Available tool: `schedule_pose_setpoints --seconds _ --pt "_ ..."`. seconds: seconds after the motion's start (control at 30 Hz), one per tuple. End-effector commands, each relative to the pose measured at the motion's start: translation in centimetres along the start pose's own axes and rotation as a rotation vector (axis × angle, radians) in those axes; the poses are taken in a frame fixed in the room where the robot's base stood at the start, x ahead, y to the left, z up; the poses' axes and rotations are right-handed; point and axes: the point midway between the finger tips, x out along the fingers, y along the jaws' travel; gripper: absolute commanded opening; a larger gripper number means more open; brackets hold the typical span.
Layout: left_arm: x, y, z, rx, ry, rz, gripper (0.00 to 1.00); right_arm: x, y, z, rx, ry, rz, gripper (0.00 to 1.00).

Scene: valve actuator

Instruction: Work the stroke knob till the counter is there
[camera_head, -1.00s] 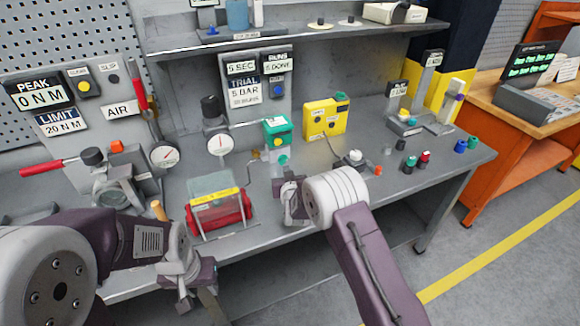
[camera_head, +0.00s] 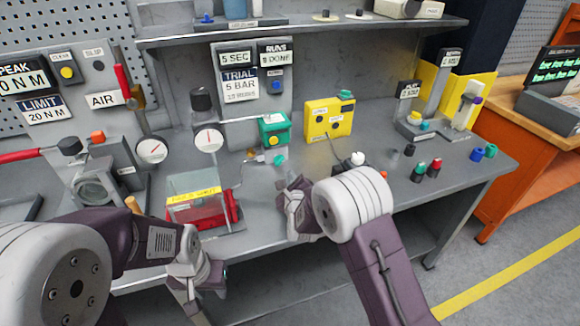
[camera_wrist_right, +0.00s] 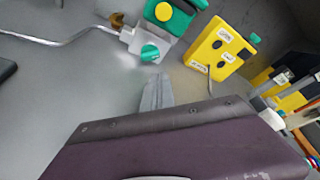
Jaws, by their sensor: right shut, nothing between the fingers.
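My right gripper (camera_head: 292,205) hangs over the front middle of the bench, right of the red cylinder. In the right wrist view its fingers (camera_wrist_right: 157,92) are together and empty, apart from the teal knob (camera_wrist_right: 150,52) on the grey valve. I cannot tell which knob is the stroke knob. At the back right stand two dark displays, one low (camera_head: 411,90) and one on a tall grey post (camera_head: 450,58); their text is too small to read. Beside them are a yellow knob (camera_head: 416,115) and a purple knob (camera_head: 472,99). My left gripper (camera_head: 193,285) is at the bench's front edge, its fingers unclear.
A green box (camera_head: 274,128) and a yellow box (camera_head: 330,119) stand at mid bench. Several small coloured caps (camera_head: 418,172) stand at the right. The bench front between has free room.

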Motion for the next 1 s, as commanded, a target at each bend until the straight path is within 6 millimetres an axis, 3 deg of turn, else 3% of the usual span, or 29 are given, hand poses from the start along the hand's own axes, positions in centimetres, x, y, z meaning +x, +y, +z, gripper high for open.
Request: schedule_pose_setpoints --seconds 0.13,0.3,0.5,1.0 --pt "-3.7 0.1 -0.4 0.000 0.000 0.000 0.36 1.8 -0.8 0.6 -0.002 0.005 0.001 0.00" --pt "-3.9 0.1 -0.4 0.000 0.001 0.000 0.36 5.6 -0.2 0.0 -0.001 0.001 -0.002 0.00" --pt "-3.9 0.1 -0.4 0.000 0.000 0.000 0.36 8.6 -0.1 -0.1 -0.001 0.001 -0.001 0.00" --pt "-3.8 0.1 -0.4 0.000 0.000 0.000 0.36 9.6 -0.1 -0.1 -0.002 0.001 -0.001 0.00"
